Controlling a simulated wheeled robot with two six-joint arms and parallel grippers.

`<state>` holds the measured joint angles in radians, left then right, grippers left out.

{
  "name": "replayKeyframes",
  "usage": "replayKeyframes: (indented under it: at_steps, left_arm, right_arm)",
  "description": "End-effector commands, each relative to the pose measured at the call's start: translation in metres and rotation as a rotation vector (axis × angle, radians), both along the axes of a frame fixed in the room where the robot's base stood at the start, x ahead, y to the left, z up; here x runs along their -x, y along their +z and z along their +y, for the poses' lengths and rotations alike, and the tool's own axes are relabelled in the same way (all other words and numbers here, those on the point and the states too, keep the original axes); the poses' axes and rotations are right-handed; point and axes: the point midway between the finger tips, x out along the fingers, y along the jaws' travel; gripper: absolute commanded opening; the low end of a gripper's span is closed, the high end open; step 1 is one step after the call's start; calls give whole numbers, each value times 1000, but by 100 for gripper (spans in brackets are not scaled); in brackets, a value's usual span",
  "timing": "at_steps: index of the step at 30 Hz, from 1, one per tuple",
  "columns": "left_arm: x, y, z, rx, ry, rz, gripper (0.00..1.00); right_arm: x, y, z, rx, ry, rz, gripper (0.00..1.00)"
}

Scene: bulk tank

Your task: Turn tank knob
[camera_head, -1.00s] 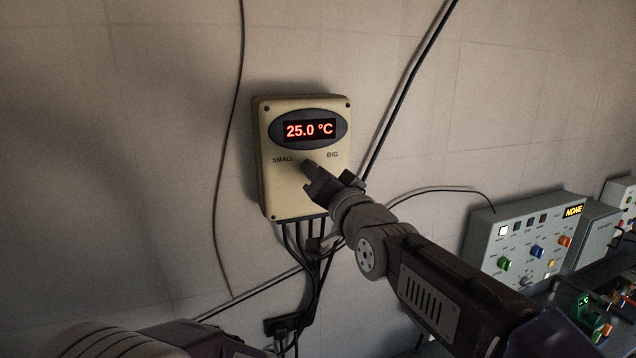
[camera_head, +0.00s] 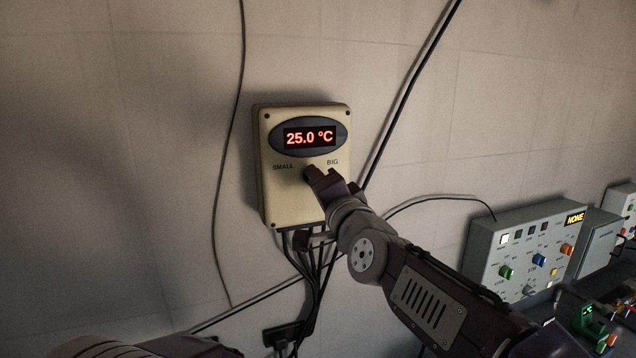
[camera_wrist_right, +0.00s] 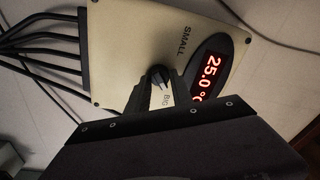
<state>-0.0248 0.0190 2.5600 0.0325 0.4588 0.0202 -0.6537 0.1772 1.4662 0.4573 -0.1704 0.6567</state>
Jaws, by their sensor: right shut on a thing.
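The cream control box (camera_head: 277,203) hangs on the wall in the head view, with a red display (camera_head: 310,137) reading 25.0 °C and the labels SMALL and BIG below it. It also shows, turned sideways, in the wrist view (camera_wrist_right: 130,35). The dark knob (camera_wrist_right: 158,77) sits between the two labels, with a light mark on its face. My right gripper (camera_head: 314,176) is at the knob, and in the wrist view its fingers (camera_wrist_right: 161,88) are shut on it, one on each side. They hide part of the knob. My left gripper is out of view.
Black cables (camera_head: 312,262) run down from under the box to a dark wall socket (camera_head: 284,334). A grey panel (camera_head: 525,247) with coloured knobs and a NONE display stands at the right. The wall left of the box is bare except for a thin hanging cable (camera_head: 228,170).

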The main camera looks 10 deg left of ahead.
Motion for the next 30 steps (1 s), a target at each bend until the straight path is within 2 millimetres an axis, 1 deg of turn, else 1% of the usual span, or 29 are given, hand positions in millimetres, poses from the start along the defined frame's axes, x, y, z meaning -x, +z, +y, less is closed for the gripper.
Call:
replayKeyframes:
  at_steps: [1, 8, 9, 10, 11, 20, 23, 25, 30]
  left_arm:
    - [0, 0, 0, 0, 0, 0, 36]
    - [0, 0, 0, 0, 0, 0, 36]
    - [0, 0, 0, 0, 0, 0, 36]
    - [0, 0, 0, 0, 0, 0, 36]
    - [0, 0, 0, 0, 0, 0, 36]
    - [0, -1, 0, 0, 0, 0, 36]
    - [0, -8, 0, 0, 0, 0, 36]
    - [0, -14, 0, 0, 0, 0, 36]
    - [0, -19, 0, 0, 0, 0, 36]
  right_arm:
    - [0, 4, -1, -6, -1, -6, 0]
    - [0, 4, -1, -6, -1, -6, 0]
    - [0, 4, -1, -6, -1, -6, 38]
    - [0, 4, -1, -6, -1, -6, 47]
    - [0, 3, -1, -5, -2, -6, 49]
    - [2, 1, -1, -2, 0, -3, 49]
    - [13, -1, -8, -3, 0, -5, 49]
    - [26, -4, -17, -4, 0, -4, 49]
    - [57, -5, -37, -5, 1, -4, 49]
